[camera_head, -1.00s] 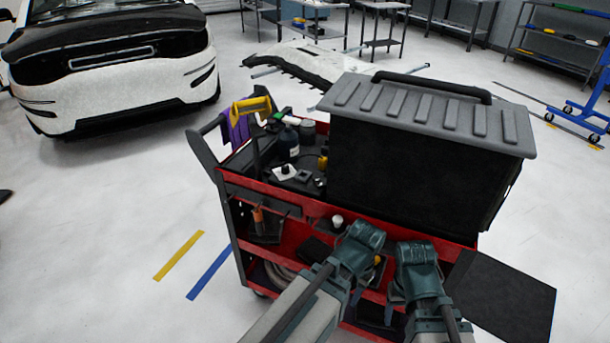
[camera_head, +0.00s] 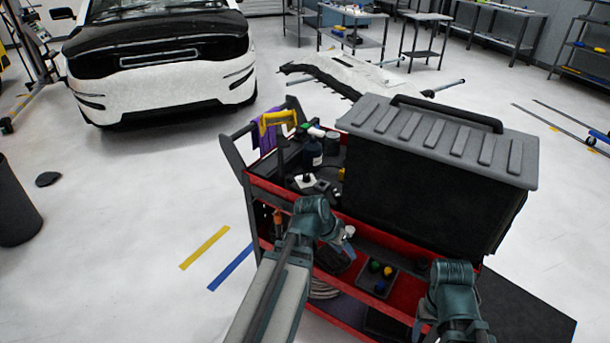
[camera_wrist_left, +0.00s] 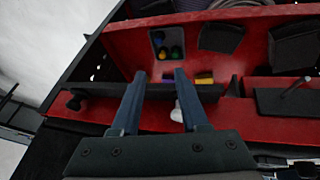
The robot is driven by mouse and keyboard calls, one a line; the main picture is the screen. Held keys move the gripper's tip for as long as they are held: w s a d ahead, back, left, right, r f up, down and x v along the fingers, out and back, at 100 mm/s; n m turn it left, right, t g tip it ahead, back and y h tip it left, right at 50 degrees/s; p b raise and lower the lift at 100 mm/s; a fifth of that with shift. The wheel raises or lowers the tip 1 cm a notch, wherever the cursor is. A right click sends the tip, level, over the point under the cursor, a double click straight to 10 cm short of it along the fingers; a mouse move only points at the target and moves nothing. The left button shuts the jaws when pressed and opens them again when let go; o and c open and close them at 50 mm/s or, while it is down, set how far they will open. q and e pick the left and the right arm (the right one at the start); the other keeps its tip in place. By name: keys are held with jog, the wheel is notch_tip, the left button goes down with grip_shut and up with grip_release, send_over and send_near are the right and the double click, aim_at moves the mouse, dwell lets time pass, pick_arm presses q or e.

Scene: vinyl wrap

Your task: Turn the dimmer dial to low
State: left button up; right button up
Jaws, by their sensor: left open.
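A small white plate with a dark knob (camera_head: 303,181) lies on the top of the red cart, left of the big black box; it may be the dimmer dial, but it is too small to tell its setting. My left gripper is at the cart's front side, below and right of that plate; its fingertips are hard to make out in the head view. In the left wrist view my left gripper (camera_wrist_left: 157,78) is open, its two fingers apart. A small white object (camera_wrist_left: 177,113) shows beside the right finger. My right arm (camera_head: 450,290) is at the lower right; its fingers are not clear.
The black box with a grey ribbed lid (camera_head: 440,140) fills the cart's right side. A dark tray with coloured balls (camera_head: 393,284) sits on a lower shelf.

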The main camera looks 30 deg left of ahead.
pick_arm(q)
jog(key=w+a+r+t, duration=0.2)
jog(key=a+r+t, duration=0.1)
jog(key=a, duration=0.3)
jog(key=w+a+r+t, duration=0.2)
jog(key=a+r, duration=0.1)
jog(key=a, duration=0.3)
jog(key=t+y, duration=0.2)
jog(key=t, duration=0.2)
send_near(305, 177)
jog(key=shift+n, duration=0.4)
jog(key=b+x, duration=0.5)
jog(key=x, duration=0.3)
jog(key=shift+w+f, duration=0.3)
jog(key=shift+w, duration=0.4)
grip_shut()
